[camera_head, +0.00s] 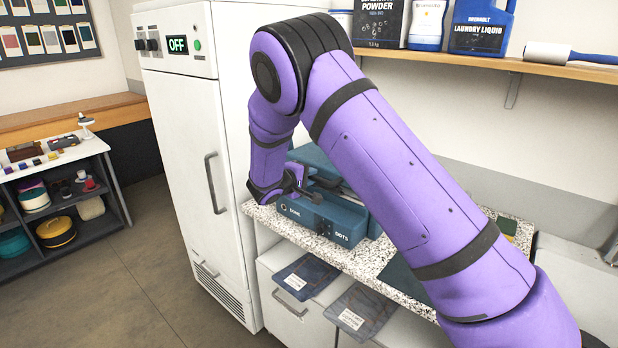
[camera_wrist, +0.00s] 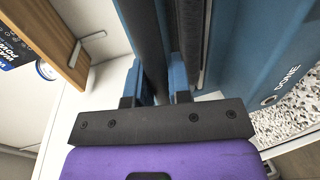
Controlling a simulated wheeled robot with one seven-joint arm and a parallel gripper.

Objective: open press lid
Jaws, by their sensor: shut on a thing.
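The press (camera_head: 325,218) is a blue-teal machine on the speckled counter, partly hidden behind my purple arm. Its lid (camera_head: 312,160) shows behind my gripper. In the wrist view the press body (camera_wrist: 265,50) fills the right side, with a round button near the lettering, and the lid (camera_wrist: 137,25) shows as a long dark and blue edge at top centre. My gripper (camera_head: 298,182) is at the front of the press, at lid height. In the wrist view my gripper (camera_wrist: 157,82) is shut on the lid's front part. The exact grip and how far the lid stands open are hard to tell.
A white cabinet (camera_head: 185,150) with an OFF display stands left of the counter (camera_head: 355,262). A wooden shelf (camera_head: 500,64) with laundry bottles runs above, at right. Folded dark packets (camera_head: 362,310) lie below the counter. Open floor lies at left, before a low shelf unit (camera_head: 62,190).

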